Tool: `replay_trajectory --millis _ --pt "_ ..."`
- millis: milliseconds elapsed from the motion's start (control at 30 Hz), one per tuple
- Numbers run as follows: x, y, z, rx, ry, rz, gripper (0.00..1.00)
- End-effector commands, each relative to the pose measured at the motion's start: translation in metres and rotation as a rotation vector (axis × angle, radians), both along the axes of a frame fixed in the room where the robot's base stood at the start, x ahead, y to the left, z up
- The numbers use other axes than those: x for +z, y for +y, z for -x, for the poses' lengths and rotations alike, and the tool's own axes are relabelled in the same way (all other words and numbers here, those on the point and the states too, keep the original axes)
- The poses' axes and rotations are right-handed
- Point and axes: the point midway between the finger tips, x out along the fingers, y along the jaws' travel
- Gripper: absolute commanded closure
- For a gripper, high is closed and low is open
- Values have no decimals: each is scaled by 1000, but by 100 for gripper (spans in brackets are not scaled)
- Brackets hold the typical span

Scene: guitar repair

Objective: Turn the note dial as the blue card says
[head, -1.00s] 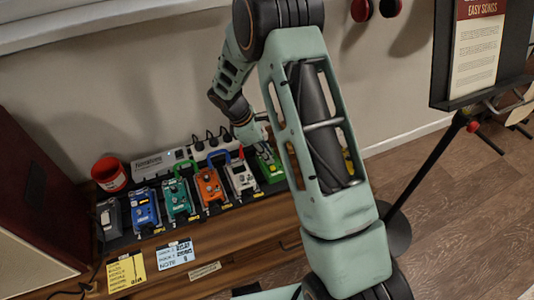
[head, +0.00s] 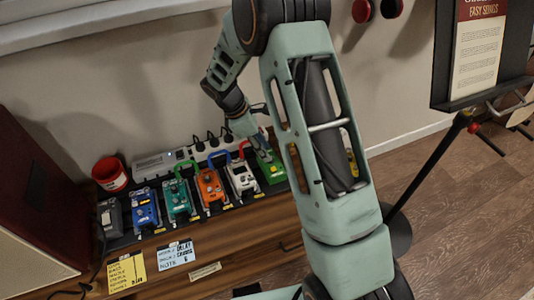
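The blue card (head: 176,255) lies on the wooden board's front part, with handwritten lines. "DELAY" and "NOTE" seem legible, but the setting is too small to read surely. A row of coloured pedals stands behind it: blue (head: 145,211), teal (head: 178,202), orange (head: 211,188), white (head: 242,181) and green (head: 272,173). I cannot tell which knob is the note dial. My gripper (head: 264,154) points down at the rear of the green pedal's top. Its fingertips are small and partly merge with the pedal, so contact and opening are unclear.
A yellow card (head: 126,273) lies left of the blue card. A red cup (head: 110,174) and a power strip (head: 160,163) stand behind the pedals. A dark red cabinet (head: 35,190) is at left. A music stand (head: 475,95) stands at right.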

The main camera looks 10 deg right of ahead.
Motion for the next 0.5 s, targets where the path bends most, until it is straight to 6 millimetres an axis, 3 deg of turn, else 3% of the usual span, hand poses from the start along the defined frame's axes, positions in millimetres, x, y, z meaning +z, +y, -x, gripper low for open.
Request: replay_trajectory --millis 200,500 --pt "30 13 -2 0 -2 -1 68" --pt "42 18 -1 0 0 -1 68"
